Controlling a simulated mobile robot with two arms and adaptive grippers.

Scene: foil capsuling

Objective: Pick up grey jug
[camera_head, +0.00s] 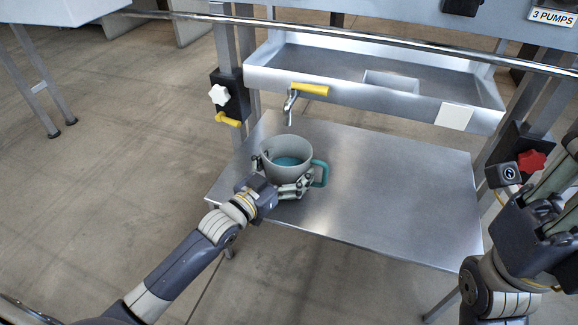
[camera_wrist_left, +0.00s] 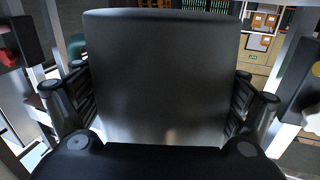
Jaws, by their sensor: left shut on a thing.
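The grey jug (camera_head: 286,158) has a teal handle on its right side and some blue-green inside. It is upright at the left part of the metal shelf, under the tap. My left gripper (camera_head: 282,188) is shut around the jug's lower body from the front left. In the left wrist view the jug (camera_wrist_left: 165,75) fills the middle, with a finger against each side. Whether its base touches the shelf is hidden by the gripper. My right gripper (camera_head: 545,215) is at the right edge, apart from the jug; its fingers are not clear enough to judge.
The metal shelf (camera_head: 400,200) is bare to the right of the jug. A tap with a yellow handle (camera_head: 310,90) hangs just above the jug from a metal tray (camera_head: 470,95). Posts carry a white knob (camera_head: 219,95) and a red knob (camera_head: 531,161).

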